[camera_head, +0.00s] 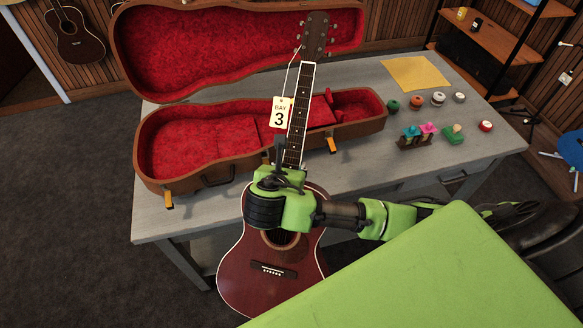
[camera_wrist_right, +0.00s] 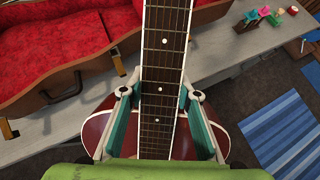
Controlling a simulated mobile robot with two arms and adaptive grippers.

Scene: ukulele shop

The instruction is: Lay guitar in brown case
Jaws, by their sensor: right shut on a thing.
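A dark red guitar (camera_head: 240,272) hangs upright in front of the table, its neck rising past the open case. My right gripper (camera_head: 282,165) is shut on the guitar's neck near the body. The right wrist view shows the neck (camera_wrist_right: 162,75) between the two fingers (camera_wrist_right: 158,118). A white "BAY 3" tag (camera_head: 281,112) hangs by a string from the headstock. The brown case (camera_head: 222,176) lies open on the table with a red lining and its lid raised at the back. It also shows in the right wrist view (camera_wrist_right: 62,85). My left gripper is not in view.
The grey table (camera_head: 350,188) holds the case. On its right are a yellow sheet (camera_head: 418,74), several small round pots (camera_head: 438,98) and a rack of colored items (camera_head: 416,138). Shelves (camera_head: 490,52) stand behind. A guitar (camera_head: 76,36) hangs on the back left wall.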

